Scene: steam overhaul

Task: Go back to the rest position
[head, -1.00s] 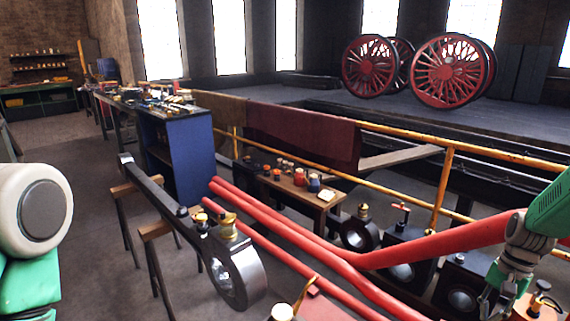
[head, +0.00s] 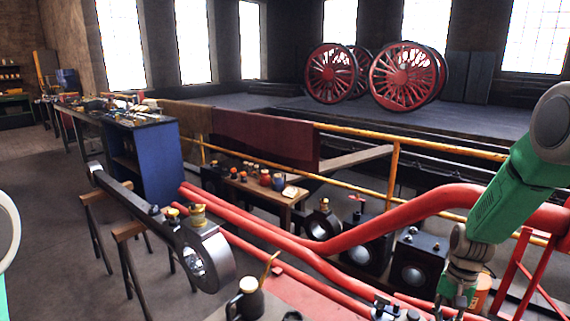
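My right gripper (head: 452,300) hangs at the lower right, at the end of the green and grey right arm. It points down in front of the red pipes, near the picture's bottom edge. Its fingers are small and partly cut off, so I cannot tell whether they are open or shut, and no held thing shows clearly. Of my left arm only a white and green piece shows at the left edge; my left gripper is out of view.
Red pipes (head: 420,208) cross the front. A dark connecting rod (head: 140,200) with a round metal end lies on trestles (head: 125,232). A small table (head: 262,192) holds pots. A blue cabinet (head: 160,160) and yellow railing (head: 393,175) stand behind. Open floor lies at the left.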

